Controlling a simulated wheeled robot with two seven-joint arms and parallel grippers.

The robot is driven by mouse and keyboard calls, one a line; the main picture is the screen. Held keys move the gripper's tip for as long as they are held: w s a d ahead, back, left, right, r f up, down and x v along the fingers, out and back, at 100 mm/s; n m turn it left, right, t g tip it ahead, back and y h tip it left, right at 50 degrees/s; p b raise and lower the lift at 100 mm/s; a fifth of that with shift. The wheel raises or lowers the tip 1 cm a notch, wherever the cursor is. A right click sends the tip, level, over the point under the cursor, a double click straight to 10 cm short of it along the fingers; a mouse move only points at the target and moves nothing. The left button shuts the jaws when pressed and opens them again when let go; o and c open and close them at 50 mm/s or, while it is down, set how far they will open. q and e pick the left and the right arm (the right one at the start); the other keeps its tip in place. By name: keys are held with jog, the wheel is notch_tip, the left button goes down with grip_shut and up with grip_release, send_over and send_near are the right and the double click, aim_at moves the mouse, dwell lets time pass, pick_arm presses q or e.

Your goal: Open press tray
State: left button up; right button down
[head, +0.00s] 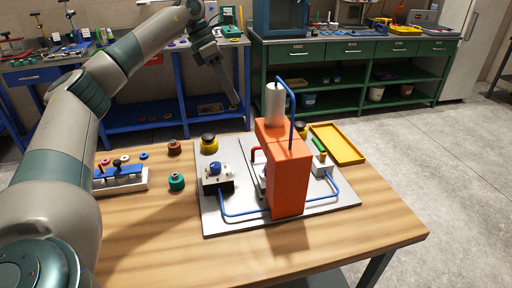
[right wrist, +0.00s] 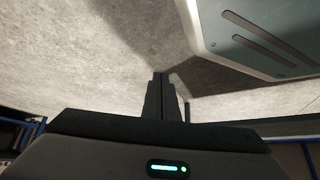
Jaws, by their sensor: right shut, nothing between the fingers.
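An orange press (head: 284,168) with a white cylinder (head: 275,102) on top stands on a grey base plate (head: 238,222) on the wooden table. A small red handle (head: 256,152) shows at its left side. The press body hides most of what lies behind it, and I cannot make out a press tray clearly. My left gripper (head: 234,99) hangs in the air beyond the table, up and left of the press, touching nothing; its finger gap is not visible. My right gripper (right wrist: 162,77) is shut and empty in the right wrist view, over grey floor, and is out of the head view.
A control box with a blue knob (head: 215,168) sits left of the press, and a valve block (head: 322,167) right. A yellow tray (head: 350,153) lies at the back right. A rack (head: 122,184) and small pots stand left. The table's front is clear.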

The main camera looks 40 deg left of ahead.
pick_arm(q)
jog(key=shift+f, duration=0.1)
dwell(0.3)
